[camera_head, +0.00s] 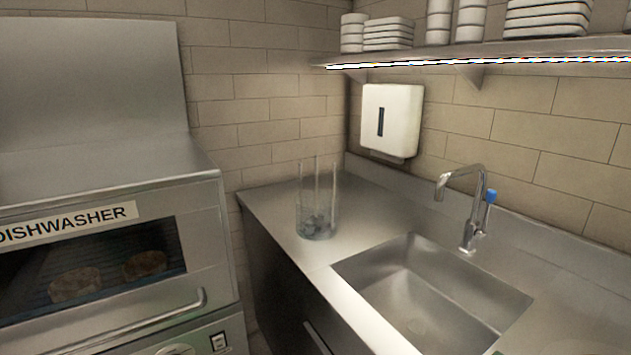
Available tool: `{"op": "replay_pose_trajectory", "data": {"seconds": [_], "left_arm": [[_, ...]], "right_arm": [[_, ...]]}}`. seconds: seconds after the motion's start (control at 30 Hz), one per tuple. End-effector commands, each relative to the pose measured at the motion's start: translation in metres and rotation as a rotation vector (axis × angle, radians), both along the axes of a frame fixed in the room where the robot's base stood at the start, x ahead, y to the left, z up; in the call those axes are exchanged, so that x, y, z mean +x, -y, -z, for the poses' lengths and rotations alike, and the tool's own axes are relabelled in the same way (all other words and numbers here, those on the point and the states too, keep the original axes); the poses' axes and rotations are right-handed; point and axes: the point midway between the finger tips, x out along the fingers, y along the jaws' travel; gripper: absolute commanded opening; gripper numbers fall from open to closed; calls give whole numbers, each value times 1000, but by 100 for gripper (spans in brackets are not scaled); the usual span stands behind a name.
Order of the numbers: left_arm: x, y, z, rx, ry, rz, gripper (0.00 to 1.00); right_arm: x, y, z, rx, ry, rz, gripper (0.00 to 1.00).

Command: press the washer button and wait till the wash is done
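The dishwasher (120,250) is a steel box at the left with a "DISHWASHER" label (68,222), a dark window and a bar handle (150,328) on its front. Its door looks shut. Two round brownish shapes (75,284) show dimly behind the window. On the panel below the handle are a small rocker-like button (218,342) and part of a round knob (176,350), cut off by the bottom edge. Whether the washer is running cannot be told. Neither of my grippers is in view.
A steel counter holds a clear container (317,215) and a sink (352,268) with a blue-handled faucet (474,205). A white dispenser (391,118) hangs on the tiled wall. Stacked white dishes stand on a lit shelf (480,50). The counter between container and sink is clear.

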Motion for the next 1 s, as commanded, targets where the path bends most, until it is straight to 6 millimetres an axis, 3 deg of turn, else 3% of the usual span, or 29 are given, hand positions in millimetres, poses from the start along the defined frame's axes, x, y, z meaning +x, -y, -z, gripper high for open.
{"op": "replay_pose_trajectory", "data": {"seconds": [0.03, 0.3, 1.0], "left_arm": [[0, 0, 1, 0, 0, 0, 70], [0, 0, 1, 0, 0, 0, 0], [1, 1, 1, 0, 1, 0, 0]], "right_arm": [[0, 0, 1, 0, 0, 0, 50], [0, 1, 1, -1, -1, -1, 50], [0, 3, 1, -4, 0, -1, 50]]}}
